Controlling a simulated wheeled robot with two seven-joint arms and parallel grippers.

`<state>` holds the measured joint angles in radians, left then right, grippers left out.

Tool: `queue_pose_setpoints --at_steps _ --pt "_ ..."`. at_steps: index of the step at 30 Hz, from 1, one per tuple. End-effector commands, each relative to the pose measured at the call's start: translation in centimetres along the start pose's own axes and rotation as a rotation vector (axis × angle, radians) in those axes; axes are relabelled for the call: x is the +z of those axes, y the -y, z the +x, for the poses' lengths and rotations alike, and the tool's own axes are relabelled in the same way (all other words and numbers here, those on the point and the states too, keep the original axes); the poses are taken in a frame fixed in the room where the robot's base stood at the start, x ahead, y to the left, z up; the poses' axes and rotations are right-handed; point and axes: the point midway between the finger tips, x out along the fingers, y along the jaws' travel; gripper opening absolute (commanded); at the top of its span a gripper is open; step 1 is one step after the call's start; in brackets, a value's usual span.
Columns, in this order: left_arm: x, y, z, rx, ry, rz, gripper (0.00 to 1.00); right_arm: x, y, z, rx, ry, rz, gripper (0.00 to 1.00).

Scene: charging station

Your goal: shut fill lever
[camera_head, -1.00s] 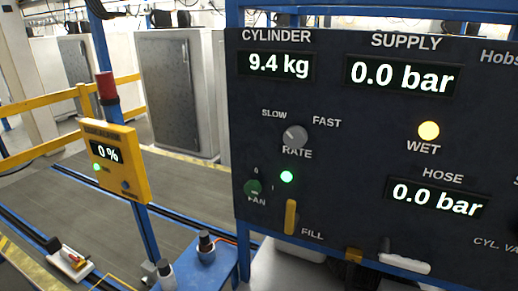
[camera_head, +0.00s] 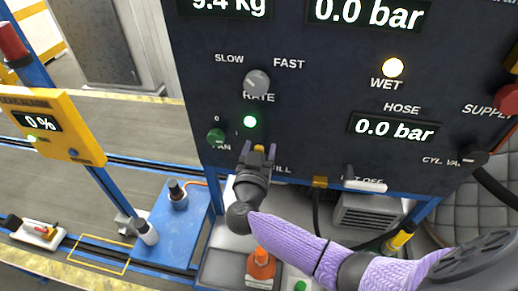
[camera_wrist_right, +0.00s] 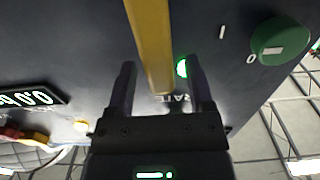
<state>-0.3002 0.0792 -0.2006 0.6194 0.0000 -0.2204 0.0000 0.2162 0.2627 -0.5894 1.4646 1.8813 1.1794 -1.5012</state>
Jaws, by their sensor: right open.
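The yellow fill lever (camera_head: 259,149) is on the dark panel, above the partly covered FILL label. In the head view my right gripper hides most of it. My right gripper (camera_head: 257,152) is at the lever with its fingers pointing up at the panel. In the right wrist view the lever (camera_wrist_right: 150,45) runs as a long yellow bar between the two open fingers of the gripper (camera_wrist_right: 160,80). Both fingers look apart from it. My left gripper is in neither view.
Beside the lever are the green fan knob (camera_head: 216,137) and a lit green lamp (camera_head: 250,122). The grey rate knob (camera_head: 257,83) is above. A white-handled lever (camera_head: 366,185) is to the right. An orange bottle (camera_head: 260,265) stands below the panel.

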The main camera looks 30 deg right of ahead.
Motion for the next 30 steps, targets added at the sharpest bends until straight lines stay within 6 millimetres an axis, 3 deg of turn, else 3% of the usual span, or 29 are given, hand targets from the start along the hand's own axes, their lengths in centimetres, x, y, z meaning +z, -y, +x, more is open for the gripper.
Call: queue_pose_setpoints --at_steps 4,5,14,30 --pt "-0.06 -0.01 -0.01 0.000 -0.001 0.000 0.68 0.00 0.00 -0.01 0.000 0.000 0.000 0.68" --pt "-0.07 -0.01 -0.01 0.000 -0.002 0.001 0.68 0.00 0.00 -0.02 0.000 0.000 0.000 0.63" --pt "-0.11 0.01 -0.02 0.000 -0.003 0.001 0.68 0.01 0.00 -0.04 0.000 0.000 -0.001 0.00" --pt "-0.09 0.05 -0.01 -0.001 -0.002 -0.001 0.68 0.01 0.01 -0.06 -0.001 0.000 -0.001 0.00"
